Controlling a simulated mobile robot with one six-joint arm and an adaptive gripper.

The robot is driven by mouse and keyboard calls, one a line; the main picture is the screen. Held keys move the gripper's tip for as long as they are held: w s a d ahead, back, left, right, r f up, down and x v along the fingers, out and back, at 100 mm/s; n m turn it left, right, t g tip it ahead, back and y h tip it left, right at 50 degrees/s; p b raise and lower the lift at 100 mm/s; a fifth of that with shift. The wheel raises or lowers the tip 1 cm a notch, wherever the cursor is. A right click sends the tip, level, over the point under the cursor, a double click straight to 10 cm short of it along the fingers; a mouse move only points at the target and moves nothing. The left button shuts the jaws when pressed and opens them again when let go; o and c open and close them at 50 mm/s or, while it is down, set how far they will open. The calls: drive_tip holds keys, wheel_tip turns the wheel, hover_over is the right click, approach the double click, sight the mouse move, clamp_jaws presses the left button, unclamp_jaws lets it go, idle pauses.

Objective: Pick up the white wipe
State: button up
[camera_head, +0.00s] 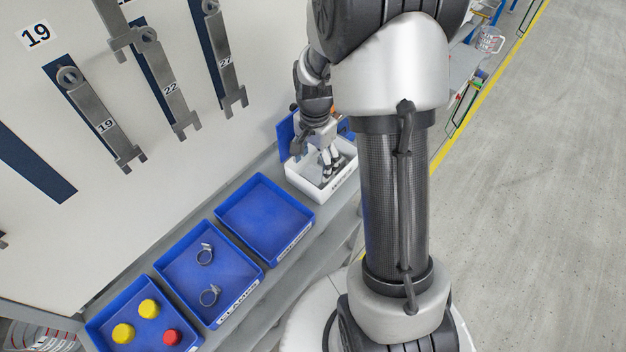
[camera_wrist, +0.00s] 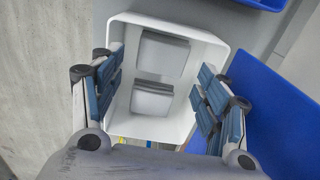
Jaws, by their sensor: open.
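Two folded white-grey wipes, or stacks of them, lie in a white box (camera_head: 309,191). In the wrist view, one wipe (camera_wrist: 163,54) lies toward the far end of the box, and the other wipe (camera_wrist: 152,100) lies nearer, between my fingers. The white box's rim also shows in the wrist view (camera_wrist: 226,43). My gripper (camera_head: 331,165) is open and points down at the box. In the wrist view, the fingers of my gripper (camera_wrist: 160,75) stand apart on either side, with nothing held between them. In the head view the wipes are mostly hidden by my fingers.
A blue panel (camera_wrist: 270,110) stands close beside the box. Blue trays line the shelf: an empty one (camera_head: 266,216), one with two hose clamps (camera_head: 209,296), and one with yellow caps (camera_head: 123,333) and a red cap (camera_head: 171,337). Wrenches (camera_head: 100,118) hang on the wall.

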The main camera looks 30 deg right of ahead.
sight(313, 175)
drive_tip(key=f+b, duration=0.1)
drive_tip(key=f, duration=0.2)
drive_tip(key=f+b, duration=0.1)
drive_tip(key=f, duration=0.2)
drive_tip(key=shift+w+a+f, duration=0.1)
drive_tip(key=shift+w+f, duration=0.1)
drive_tip(key=shift+f, duration=0.1)
drive_tip(key=shift+c, duration=0.5)
drive_tip(key=c, duration=0.5)
